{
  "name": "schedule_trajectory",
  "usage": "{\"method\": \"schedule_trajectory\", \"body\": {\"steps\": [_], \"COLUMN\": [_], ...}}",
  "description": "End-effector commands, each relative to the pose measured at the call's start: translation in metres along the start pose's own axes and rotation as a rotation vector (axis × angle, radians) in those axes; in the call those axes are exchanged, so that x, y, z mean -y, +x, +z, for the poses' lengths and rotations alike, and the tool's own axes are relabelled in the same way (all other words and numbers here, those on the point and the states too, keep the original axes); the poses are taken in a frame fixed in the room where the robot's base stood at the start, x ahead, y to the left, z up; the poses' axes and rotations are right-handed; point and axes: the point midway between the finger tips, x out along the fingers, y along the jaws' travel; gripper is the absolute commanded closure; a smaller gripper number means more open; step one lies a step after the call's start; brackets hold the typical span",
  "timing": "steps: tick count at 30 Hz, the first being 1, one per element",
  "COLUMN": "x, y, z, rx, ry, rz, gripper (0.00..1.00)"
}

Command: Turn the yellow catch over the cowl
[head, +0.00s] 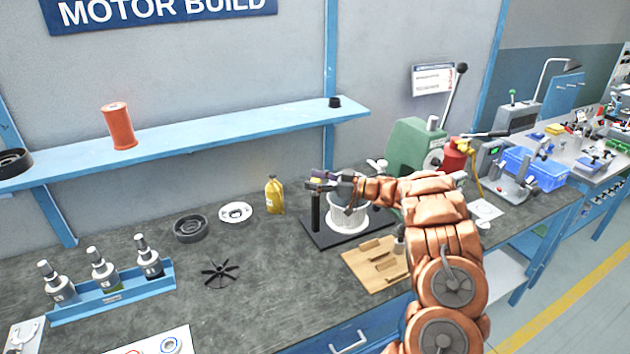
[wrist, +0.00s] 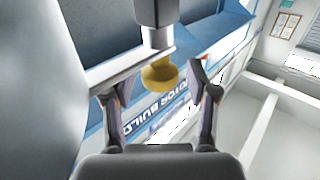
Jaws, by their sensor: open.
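The yellow catch (wrist: 160,73) shows in the wrist view as a rounded knob on a grey stem. It lies in the gap between the two fingers of my gripper (wrist: 156,92), and no firm contact shows. In the head view only a small yellow bit of the catch (head: 316,181) shows, at the top of a black post (head: 315,212). The white ribbed cowl (head: 350,219) stands beside the post on a black base plate (head: 338,238). My gripper (head: 330,181) is open above the cowl and hides part of its top.
A black fan wheel (head: 220,273) lies on the open bench at left. A blue shelf (head: 230,137) runs along the wall.

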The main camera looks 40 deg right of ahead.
Motion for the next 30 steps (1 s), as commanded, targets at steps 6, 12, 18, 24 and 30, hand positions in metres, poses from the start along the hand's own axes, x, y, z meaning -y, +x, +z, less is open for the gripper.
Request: {"method": "schedule_trajectory", "body": {"steps": [6, 12, 18, 24, 30], "x": [-0.001, -0.002, -0.001, -0.001, 0.0], "y": [-0.015, -0.051, -0.088, -0.111, -0.119], "z": [0.0, 0.0, 0.0, 0.0, 0.0], "rx": [0.0, 0.0, -0.001, 0.0, 0.001], "ry": [0.0, 0.0, 0.0, -0.001, 0.0], "rz": [0.003, 0.005, 0.002, 0.0, -0.001], "gripper": [0.42, 0.42, 0.42, 0.42, 0.42]}}
